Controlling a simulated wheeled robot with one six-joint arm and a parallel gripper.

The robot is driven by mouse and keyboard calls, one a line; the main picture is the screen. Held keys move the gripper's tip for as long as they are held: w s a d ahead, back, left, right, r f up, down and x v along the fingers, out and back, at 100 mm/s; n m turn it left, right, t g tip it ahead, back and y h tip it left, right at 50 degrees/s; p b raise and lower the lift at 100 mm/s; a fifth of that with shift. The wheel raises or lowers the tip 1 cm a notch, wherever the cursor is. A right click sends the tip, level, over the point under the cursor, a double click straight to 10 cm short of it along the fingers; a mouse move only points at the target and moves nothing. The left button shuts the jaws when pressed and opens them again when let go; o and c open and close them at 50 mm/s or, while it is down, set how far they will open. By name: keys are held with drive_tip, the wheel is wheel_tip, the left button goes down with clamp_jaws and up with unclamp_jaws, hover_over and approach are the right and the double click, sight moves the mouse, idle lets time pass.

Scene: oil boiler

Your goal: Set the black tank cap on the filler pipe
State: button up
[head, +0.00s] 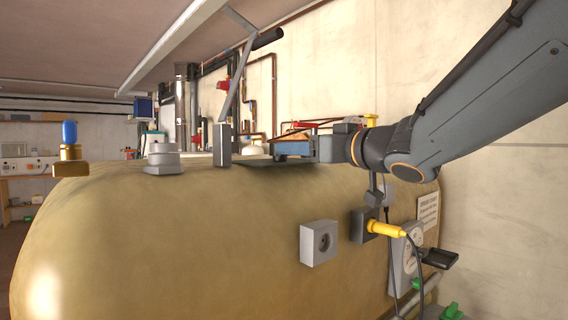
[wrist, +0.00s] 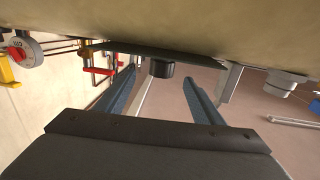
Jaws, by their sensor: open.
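The black tank cap (wrist: 160,68) is a short dark cylinder on a dark flat mat (wrist: 185,62) on top of the tank. The wrist view shows it upside down, in line with the gap between my fingers. My gripper (wrist: 158,80) is open, with one blue-grey finger to each side of the cap's line; contact cannot be told.
A grey upright bracket (head: 222,145) stands on the tank between my gripper and the stub. A brass fitting with a blue top (head: 70,150) is at far left. The beige tank (head: 200,230) fills the foreground. Red-handled pipework (wrist: 100,70) lies beside one finger.

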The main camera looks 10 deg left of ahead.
drive_tip(key=shift+w+a+r+y, duration=0.15)
drive_tip(key=shift+w+a+y, duration=0.15)
drive_tip(key=shift+w+a, duration=0.25)
drive_tip(key=p+x, duration=0.2)
drive_tip(key=x, duration=0.5)
drive_tip(key=shift+a+r, duration=0.1)
drive_tip(key=shift+r, duration=0.1)
drive_tip(key=c, duration=1.1)
